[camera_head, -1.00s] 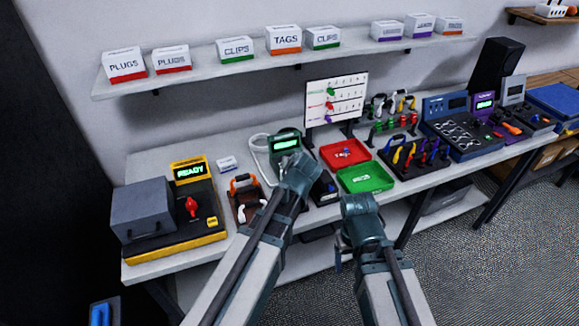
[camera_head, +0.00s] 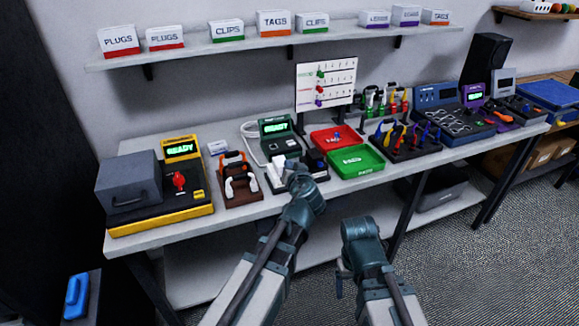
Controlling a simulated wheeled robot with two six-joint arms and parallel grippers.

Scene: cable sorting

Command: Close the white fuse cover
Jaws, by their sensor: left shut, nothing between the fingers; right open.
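A dark green tester (camera_head: 279,140) with a lit READY screen stands mid-table. A small white part (camera_head: 276,174), which looks like the fuse cover, sits on the dark unit in front of the tester. My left gripper (camera_head: 290,170) is shut, with nothing held, right beside this part and partly over it. I cannot tell whether they touch, or whether the cover is open or closed. My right gripper (camera_head: 341,284) is open and empty, low in front of the table edge; its fingers are small in the view.
A yellow-based machine (camera_head: 160,218) and a rack with orange and white handles (camera_head: 238,180) stand to the left. Red (camera_head: 326,141) and green (camera_head: 350,175) trays lie to the right, with a tool rack (camera_head: 410,150) beyond. Boxes line the shelf (camera_head: 200,62) above.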

